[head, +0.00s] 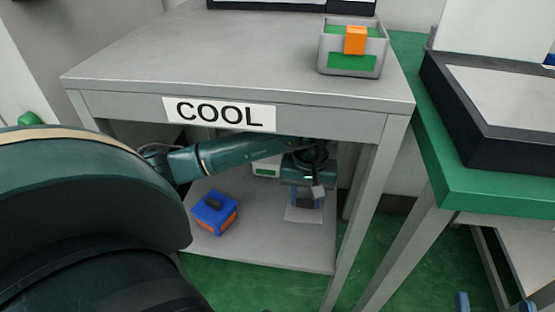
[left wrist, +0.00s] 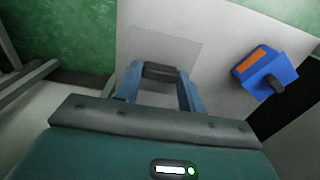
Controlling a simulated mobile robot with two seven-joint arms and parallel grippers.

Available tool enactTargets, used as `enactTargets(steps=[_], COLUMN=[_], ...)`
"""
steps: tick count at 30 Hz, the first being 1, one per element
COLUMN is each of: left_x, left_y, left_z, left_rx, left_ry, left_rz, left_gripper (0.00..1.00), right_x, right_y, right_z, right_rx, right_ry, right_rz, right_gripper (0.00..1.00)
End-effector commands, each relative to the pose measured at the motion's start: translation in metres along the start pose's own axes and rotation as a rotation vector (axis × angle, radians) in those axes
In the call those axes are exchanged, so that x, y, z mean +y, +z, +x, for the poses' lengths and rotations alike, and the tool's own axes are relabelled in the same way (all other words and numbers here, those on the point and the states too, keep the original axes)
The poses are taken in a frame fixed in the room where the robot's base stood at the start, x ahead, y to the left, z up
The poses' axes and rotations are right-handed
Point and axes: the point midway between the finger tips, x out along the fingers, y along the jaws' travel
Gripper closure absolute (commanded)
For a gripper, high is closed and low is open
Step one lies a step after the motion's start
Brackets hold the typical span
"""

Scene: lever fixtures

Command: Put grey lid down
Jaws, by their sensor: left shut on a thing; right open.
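The grey lid (head: 303,214) is a flat, light square on or just above the lower shelf under the table marked COOL. It also shows in the left wrist view (left wrist: 165,42), nearly the same colour as the shelf. My left gripper (head: 306,203) reaches in under the tabletop and is shut on the lid's dark handle, which sits between the blue fingers in the left wrist view (left wrist: 161,74). I cannot tell whether the lid touches the shelf. Two blue fingertips of my right gripper (head: 490,305) show apart at the bottom right of the head view, with nothing seen between them.
A blue-lidded box (head: 213,213) with an orange label stands on the lower shelf (head: 265,252), left of the lid. A grey container (head: 267,167) is behind. The tabletop (head: 230,50) above holds a grey and green bin (head: 350,65). A table leg (head: 355,215) is to the right.

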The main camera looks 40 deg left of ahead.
Motion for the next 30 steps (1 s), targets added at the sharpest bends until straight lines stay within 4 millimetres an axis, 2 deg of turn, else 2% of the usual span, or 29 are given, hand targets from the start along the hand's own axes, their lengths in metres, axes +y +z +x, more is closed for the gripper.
enactTargets(steps=[1,6,14,19,23,30], left_x=[0.000,0.000,0.000,0.000,0.000,0.000], left_y=[0.001,0.002,0.001,0.002,0.000,0.000], left_z=[0.012,0.046,0.067,0.093,0.097,0.098], left_rx=[-0.004,-0.005,-0.002,-0.004,0.000,0.000], left_ry=[-0.002,0.000,-0.001,0.000,0.000,-0.001], left_rz=[0.000,0.000,0.000,0.000,0.001,0.001], left_gripper=[0.83,0.83,0.83,0.83,0.83,0.83], right_x=[-0.001,-0.003,0.000,0.004,0.006,0.006], right_y=[0.003,0.004,-0.004,-0.014,-0.020,-0.020], right_z=[0.000,0.000,0.005,0.010,0.013,0.013], right_rx=[0.005,0.022,0.076,0.157,0.185,0.189], right_ry=[-0.002,-0.011,-0.018,-0.024,-0.026,-0.025], right_rz=[0.006,0.036,0.015,-0.033,-0.051,-0.053], right_gripper=[0.38,0.38,0.38,0.38,0.38,0.38])
